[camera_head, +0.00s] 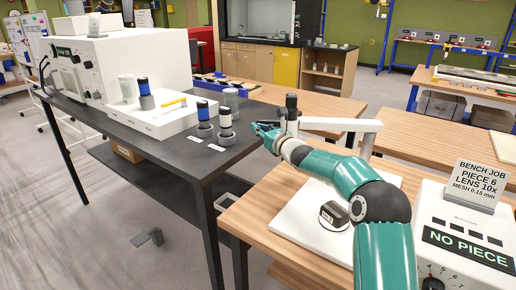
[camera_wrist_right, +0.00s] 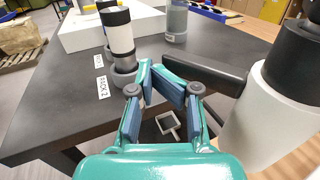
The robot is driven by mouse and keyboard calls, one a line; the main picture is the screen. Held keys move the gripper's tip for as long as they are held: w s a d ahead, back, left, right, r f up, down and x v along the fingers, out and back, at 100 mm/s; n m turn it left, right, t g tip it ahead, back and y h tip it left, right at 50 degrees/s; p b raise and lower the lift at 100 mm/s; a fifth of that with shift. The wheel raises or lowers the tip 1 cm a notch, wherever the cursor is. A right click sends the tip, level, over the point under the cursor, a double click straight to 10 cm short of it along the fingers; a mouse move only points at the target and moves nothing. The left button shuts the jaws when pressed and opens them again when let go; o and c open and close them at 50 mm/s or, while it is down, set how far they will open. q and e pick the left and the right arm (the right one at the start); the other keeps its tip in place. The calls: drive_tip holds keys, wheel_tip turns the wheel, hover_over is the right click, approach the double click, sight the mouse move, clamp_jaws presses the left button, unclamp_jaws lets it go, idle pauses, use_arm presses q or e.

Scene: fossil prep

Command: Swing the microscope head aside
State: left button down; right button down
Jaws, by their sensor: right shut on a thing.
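The microscope has a white base (camera_head: 298,222), a white post (camera_head: 369,142) and a white arm (camera_head: 340,124). Its head (camera_head: 291,105) is at the left end of that arm, near the edge of the wooden bench. In the wrist view the head (camera_wrist_right: 262,125) is large, white with a black top, at the right. A black bar handle (camera_wrist_right: 210,72) sticks out from it to the left. My right gripper (camera_head: 262,130) is at the head's left side. My left gripper is out of view.
Black-and-white and blue-banded cylinders (camera_head: 225,122) stand on the dark table (camera_head: 190,155), left of the gripper, with labels before them. A dark specimen (camera_head: 334,215) lies on the microscope base. A control box (camera_head: 465,235) reading "NO PIECE" stands at the right.

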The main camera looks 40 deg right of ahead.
drive_tip(key=s+a+b, duration=0.8)
drive_tip(key=s+b, duration=0.1)
drive_tip(key=shift+s+a+r, duration=0.25)
drive_tip(key=shift+s+a, duration=0.05)
drive_tip(key=shift+a, duration=0.1)
